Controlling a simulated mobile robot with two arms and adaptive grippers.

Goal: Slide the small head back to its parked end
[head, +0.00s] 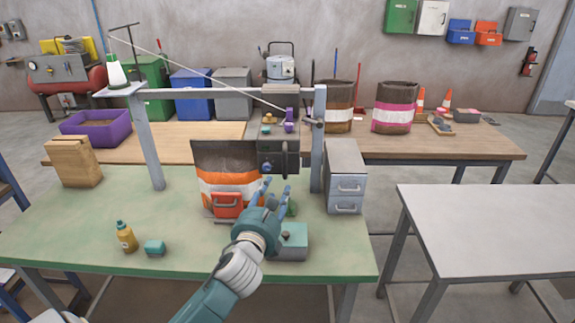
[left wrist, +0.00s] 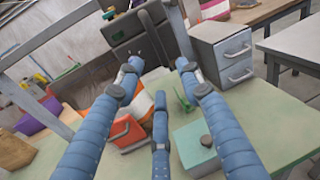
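The small dark grey head (head: 278,157) hangs on the frame's crossbar (head: 225,92), close to the right post (head: 318,140). It also shows at the top of the left wrist view (left wrist: 137,28). A brown, white and orange bag (head: 225,160) stands just left of the head, with an orange handled part (head: 227,205) at its front. My left gripper (head: 276,186) is just in front of and below the head. Its blue fingers are spread with nothing between them in the left wrist view (left wrist: 158,68). I cannot tell whether a fingertip touches the head. My right gripper is out of view.
A teal box with a knob (head: 293,242) sits under my left gripper. A grey drawer unit (head: 345,175) stands right of the post.

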